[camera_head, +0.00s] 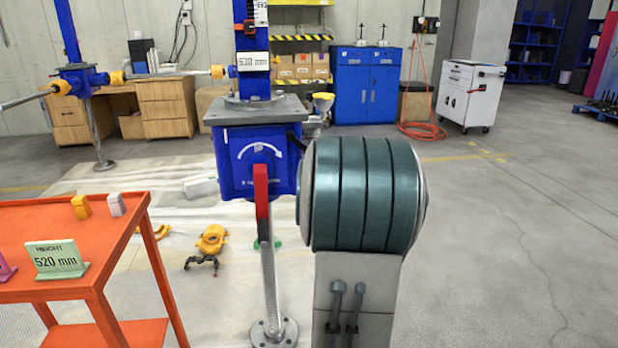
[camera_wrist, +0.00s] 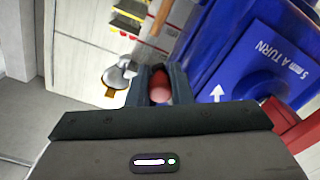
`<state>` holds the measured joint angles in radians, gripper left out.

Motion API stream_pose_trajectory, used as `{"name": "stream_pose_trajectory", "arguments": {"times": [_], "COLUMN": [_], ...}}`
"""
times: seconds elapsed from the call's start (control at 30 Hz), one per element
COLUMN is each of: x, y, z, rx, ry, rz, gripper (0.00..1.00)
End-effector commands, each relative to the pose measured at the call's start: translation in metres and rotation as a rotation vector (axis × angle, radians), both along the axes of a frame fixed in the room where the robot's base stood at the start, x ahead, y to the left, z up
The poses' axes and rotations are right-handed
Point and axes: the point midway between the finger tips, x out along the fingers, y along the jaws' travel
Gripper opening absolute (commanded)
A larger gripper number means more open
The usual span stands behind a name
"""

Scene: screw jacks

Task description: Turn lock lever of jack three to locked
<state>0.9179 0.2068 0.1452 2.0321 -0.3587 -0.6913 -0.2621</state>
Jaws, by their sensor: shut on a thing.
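A blue screw jack (camera_head: 232,165) stands in the middle of the head view, with a grey top plate, a white curved arrow and a 520 mm label above. The blue housing (camera_wrist: 270,55) fills the right of the wrist view, printed "5 mm A TURN" beside a white arrow. My gripper (camera_wrist: 160,88) is shut on a round red knob (camera_wrist: 160,92) beside that housing; it looks like the lock lever's end. In the head view my arm hides the gripper and knob. No jack number is readable.
An orange table (camera_head: 110,215) with a green 520 mm sign (camera_head: 57,259) is at left. Yellow parts (camera_head: 212,239) lie on the floor. Another blue jack (camera_head: 75,75) stands far left.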

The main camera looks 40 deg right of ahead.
Motion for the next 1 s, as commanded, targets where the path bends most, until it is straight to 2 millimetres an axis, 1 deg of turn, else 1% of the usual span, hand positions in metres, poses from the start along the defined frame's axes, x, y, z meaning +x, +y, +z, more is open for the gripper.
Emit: {"name": "stream_pose_trajectory", "arguments": {"times": [0.23,0.6,0.8,1.0], "x": [-0.007,-0.012,-0.013,-0.013], "y": [-0.011,-0.02,-0.021,-0.022], "z": [0.015,0.043,0.054,0.06], "rx": [-0.202,-0.469,-0.567,-0.623], "ry": [0.12,0.284,0.345,0.38], "rz": [-0.003,-0.003,-0.004,-0.004], "gripper": [0.0,0.0,0.0,0.0]}}
